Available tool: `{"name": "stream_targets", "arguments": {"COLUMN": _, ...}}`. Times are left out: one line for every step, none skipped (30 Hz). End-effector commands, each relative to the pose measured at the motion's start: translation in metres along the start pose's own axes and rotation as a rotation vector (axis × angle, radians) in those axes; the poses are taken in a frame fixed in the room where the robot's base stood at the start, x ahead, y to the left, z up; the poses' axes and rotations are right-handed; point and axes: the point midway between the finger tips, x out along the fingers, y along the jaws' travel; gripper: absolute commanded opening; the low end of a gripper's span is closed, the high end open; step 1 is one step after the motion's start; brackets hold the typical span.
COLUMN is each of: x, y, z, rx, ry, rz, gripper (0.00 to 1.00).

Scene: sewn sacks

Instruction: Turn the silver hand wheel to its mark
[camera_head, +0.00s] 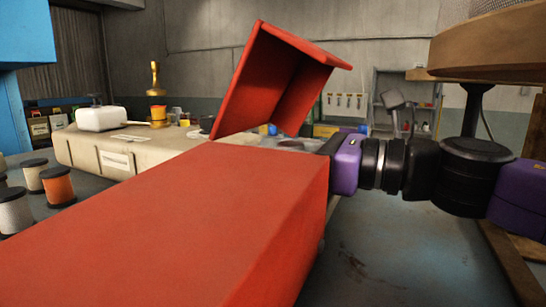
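No silver hand wheel and no mark for it can be made out in the head view. A large red box-like body (180,215) fills the foreground, with a raised, tilted red lid or hood (265,85) at its far end. My black and purple arm (410,168) comes in from the right and reaches left behind the red body's far right corner. Only a dark part at the arm's end shows there. My gripper's fingers are hidden behind the red body, so I cannot see whether they are open or hold anything.
Several thread spools (58,185) stand at the left. Behind them a long beige sack-like body (80,150) carries a white container (101,118). A brown wooden round top (495,45) is at upper right. The grey floor (385,265) at lower right looks clear.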

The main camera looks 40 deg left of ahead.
Motion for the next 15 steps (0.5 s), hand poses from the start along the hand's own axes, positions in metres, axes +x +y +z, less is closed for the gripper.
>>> {"name": "stream_targets", "arguments": {"x": 0.0004, "y": -0.0011, "z": -0.0009, "rx": -0.002, "ry": -0.009, "rz": 0.025, "gripper": 0.00}}
{"name": "stream_targets", "arguments": {"x": 0.0006, "y": -0.0004, "z": -0.0007, "rx": -0.001, "ry": -0.008, "rz": 0.043, "gripper": 0.00}}
{"name": "stream_targets", "arguments": {"x": 0.0006, "y": 0.0002, "z": 0.0005, "rx": -0.002, "ry": -0.008, "rz": 0.066, "gripper": 0.00}}
{"name": "stream_targets", "arguments": {"x": 0.0003, "y": 0.0003, "z": 0.0011, "rx": -0.001, "ry": -0.007, "rz": 0.082, "gripper": 0.00}}
{"name": "stream_targets", "arguments": {"x": 0.0004, "y": 0.0011, "z": 0.0020, "rx": -0.002, "ry": -0.008, "rz": 0.098, "gripper": 0.00}}
{"name": "stream_targets", "arguments": {"x": 0.0003, "y": 0.0015, "z": 0.0024, "rx": 0.000, "ry": -0.009, "rz": 0.116, "gripper": 0.00}}
{"name": "stream_targets", "arguments": {"x": 0.0002, "y": 0.0019, "z": 0.0023, "rx": 0.000, "ry": -0.008, "rz": 0.128, "gripper": 0.00}}
{"name": "stream_targets", "arguments": {"x": -0.0004, "y": 0.0019, "z": 0.0026, "rx": 0.000, "ry": -0.009, "rz": 0.138, "gripper": 0.00}}
{"name": "stream_targets", "arguments": {"x": -0.0006, "y": 0.0027, "z": 0.0027, "rx": -0.001, "ry": -0.008, "rz": 0.151, "gripper": 0.00}}
{"name": "stream_targets", "arguments": {"x": -0.0008, "y": 0.0027, "z": 0.0025, "rx": -0.001, "ry": -0.007, "rz": 0.157, "gripper": 0.00}}
{"name": "stream_targets", "arguments": {"x": -0.0010, "y": 0.0028, "z": 0.0023, "rx": 0.000, "ry": -0.006, "rz": 0.163, "gripper": 0.00}}
{"name": "stream_targets", "arguments": {"x": -0.0012, "y": 0.0033, "z": 0.0021, "rx": 0.001, "ry": -0.006, "rz": 0.169, "gripper": 0.00}}
{"name": "stream_targets", "arguments": {"x": -0.0014, "y": 0.0034, "z": 0.0021, "rx": 0.002, "ry": -0.005, "rz": 0.171, "gripper": 0.00}}
{"name": "stream_targets", "arguments": {"x": -0.0015, "y": 0.0034, "z": 0.0020, "rx": 0.002, "ry": -0.005, "rz": 0.172, "gripper": 0.00}}
{"name": "stream_targets", "arguments": {"x": -0.0016, "y": 0.0034, "z": 0.0021, "rx": 0.002, "ry": -0.005, "rz": 0.173, "gripper": 0.00}}
